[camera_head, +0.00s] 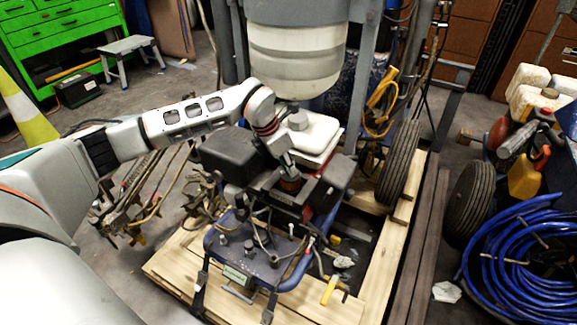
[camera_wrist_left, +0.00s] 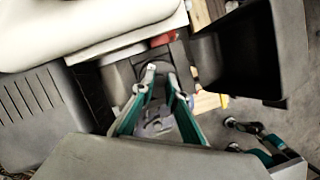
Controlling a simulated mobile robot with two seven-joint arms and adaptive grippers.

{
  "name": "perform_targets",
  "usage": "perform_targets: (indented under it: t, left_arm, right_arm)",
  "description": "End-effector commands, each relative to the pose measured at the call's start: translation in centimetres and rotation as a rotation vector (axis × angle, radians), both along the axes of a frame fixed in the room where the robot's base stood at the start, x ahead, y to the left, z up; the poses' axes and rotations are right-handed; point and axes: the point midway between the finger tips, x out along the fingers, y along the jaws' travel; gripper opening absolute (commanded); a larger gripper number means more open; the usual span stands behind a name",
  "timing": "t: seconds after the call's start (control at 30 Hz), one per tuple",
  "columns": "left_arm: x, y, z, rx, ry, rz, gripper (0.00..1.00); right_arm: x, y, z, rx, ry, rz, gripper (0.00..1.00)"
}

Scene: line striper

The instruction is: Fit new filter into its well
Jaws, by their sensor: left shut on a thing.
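My left gripper (camera_head: 286,172) reaches down between the dark engine covers of the line striper. It is shut on a small brown-orange cylinder, which looks like the new filter (camera_head: 291,185), just below the fingers. In the left wrist view the green fingers of the left gripper (camera_wrist_left: 159,78) are a little apart. A dark round shape shows around and beyond the fingertips; I cannot tell whether it is the filter or the well. Whether the filter touches the well is hidden.
A white tank (camera_head: 315,135) stands close behind the gripper. Black covers flank it at left (camera_head: 235,150) and right (camera_head: 335,178). The striper stands on a wooden pallet (camera_head: 180,265). A hammer (camera_head: 329,290) lies in front, and a blue hose coil (camera_head: 530,255) lies at right.

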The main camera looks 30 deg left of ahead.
Motion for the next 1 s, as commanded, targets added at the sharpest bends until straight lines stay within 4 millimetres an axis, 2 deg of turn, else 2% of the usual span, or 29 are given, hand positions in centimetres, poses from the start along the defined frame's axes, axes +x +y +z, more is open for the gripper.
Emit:
perform_targets:
  t: [0.87, 0.9, 0.97, 1.0]
  left_arm:
    - [0.0, 0.0, -1.3, 0.000, 0.000, 0.000, 0.00]
    - [0.0, 0.0, -1.3, 0.000, -0.001, 0.000, 0.18]
    - [0.0, 0.0, -1.3, 0.000, -0.001, 0.000, 0.33]
    - [0.0, 0.0, -1.3, 0.000, -0.001, 0.000, 0.33]
  right_arm:
    - [-0.8, 0.0, -0.6, 0.000, 0.018, 0.000, 0.00]
    - [-0.8, 0.0, -0.5, 0.000, 0.018, -0.001, 0.00]
    - [-0.7, 0.0, -0.5, 0.000, 0.016, 0.000, 0.00]
    - [-0.7, 0.0, -0.5, 0.000, 0.015, -0.001, 0.00]
